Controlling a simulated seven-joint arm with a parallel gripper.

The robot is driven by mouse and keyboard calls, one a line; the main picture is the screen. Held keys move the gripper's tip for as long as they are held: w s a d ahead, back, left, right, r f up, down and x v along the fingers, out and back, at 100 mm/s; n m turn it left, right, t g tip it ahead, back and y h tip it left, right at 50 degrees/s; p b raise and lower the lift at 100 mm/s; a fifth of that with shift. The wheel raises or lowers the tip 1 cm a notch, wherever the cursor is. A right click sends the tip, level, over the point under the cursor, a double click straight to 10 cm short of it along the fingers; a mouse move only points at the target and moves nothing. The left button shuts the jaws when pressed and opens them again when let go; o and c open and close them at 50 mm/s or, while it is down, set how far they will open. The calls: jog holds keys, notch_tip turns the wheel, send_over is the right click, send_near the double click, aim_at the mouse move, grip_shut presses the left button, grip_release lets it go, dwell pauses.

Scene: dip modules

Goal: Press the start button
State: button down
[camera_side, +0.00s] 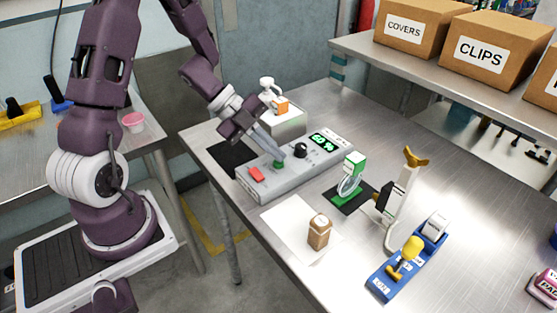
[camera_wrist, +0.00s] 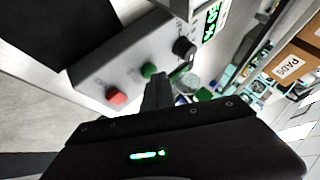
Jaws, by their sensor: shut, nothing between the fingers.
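A grey control box (camera_side: 300,165) stands on the steel table. On its top are a red button (camera_side: 256,173), a green button (camera_side: 279,163), a black knob (camera_side: 301,150) and a display with green digits (camera_side: 323,142). My gripper (camera_side: 276,153) is shut and empty, its fingertips pointing down right at the green button. I cannot tell whether they touch it. In the wrist view the fingers (camera_wrist: 157,85) end close beside the green button (camera_wrist: 149,70), and the red button (camera_wrist: 117,96) is to the left. No start label is readable.
A white block with an orange-and-white item (camera_side: 281,106) stands behind the box. A green-and-white device (camera_side: 350,175), a brown bottle (camera_side: 319,232), a white stand (camera_side: 398,205) and a blue holder (camera_side: 408,260) are in front and to the right. Cardboard boxes (camera_side: 480,45) sit on a shelf.

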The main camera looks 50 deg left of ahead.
aim_at(274, 161)
dwell(0.3)
jog(key=shift+r, duration=0.8)
jog(key=shift+r, duration=0.1)
jog(key=shift+r, duration=2.45)
